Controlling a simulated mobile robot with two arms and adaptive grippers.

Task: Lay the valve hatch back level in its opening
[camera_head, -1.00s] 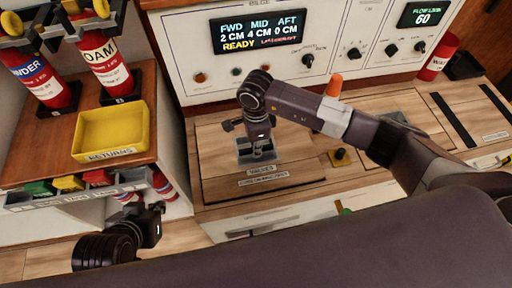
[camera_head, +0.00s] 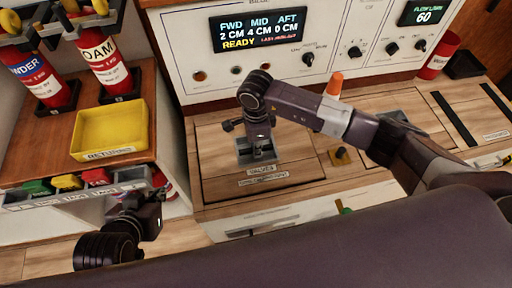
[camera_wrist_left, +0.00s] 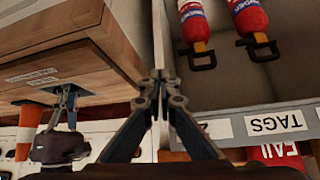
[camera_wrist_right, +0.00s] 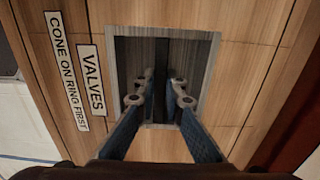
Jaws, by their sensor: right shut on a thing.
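The valve hatch (camera_head: 222,168) is a wooden panel in the counter top, labelled VALVES. It looks about flush with the boards around it, though I cannot tell if it is fully level. A grey rectangular recess (camera_wrist_right: 128,70) with a dark middle is set in it. My right gripper (camera_head: 258,152) points down into this recess. Its fingers (camera_wrist_right: 162,82) are shut on the pull there, which they mostly hide. My left gripper (camera_head: 138,208) hangs low left of the counter, beside the tag bins. Its fingertips (camera_wrist_left: 160,76) are together and empty.
An orange cone tip (camera_head: 334,84) shows behind my right arm, its lower part hidden. A yellow returns tray (camera_head: 108,132) and extinguishers (camera_head: 103,57) stand at left. The control panel (camera_head: 260,65) rises behind the hatch. A brass knob (camera_head: 340,156) sits right of the hatch.

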